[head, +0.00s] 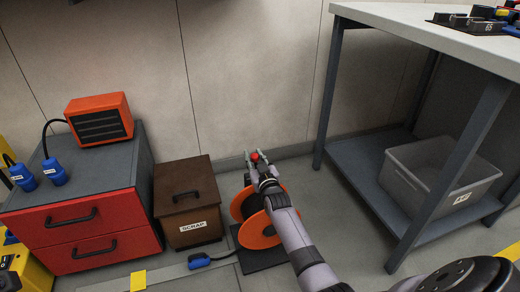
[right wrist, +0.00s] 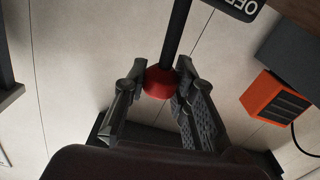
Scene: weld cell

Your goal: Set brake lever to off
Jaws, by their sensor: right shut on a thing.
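The brake lever shows in the head view as a small red knob (head: 255,156) above the orange cable reel (head: 258,235). In the right wrist view the lever is a dark rod (right wrist: 176,35) ending in the red knob (right wrist: 158,83). My right gripper (head: 262,168) reaches over the reel and is shut on the knob; its fingers sit on either side of it in the right wrist view (right wrist: 160,76). A dark label (right wrist: 236,7) with white letters, upside down and cut by the frame edge, appears to read OFF beside the rod. My left gripper is not in view.
A brown SCRAP box (head: 187,200) and a red-drawer cabinet (head: 85,232) with an orange heater (head: 99,119) stand left of the reel. A workbench (head: 440,35) with a grey bin (head: 440,178) on its lower shelf is at right. A blue plug (head: 199,261) lies on the floor.

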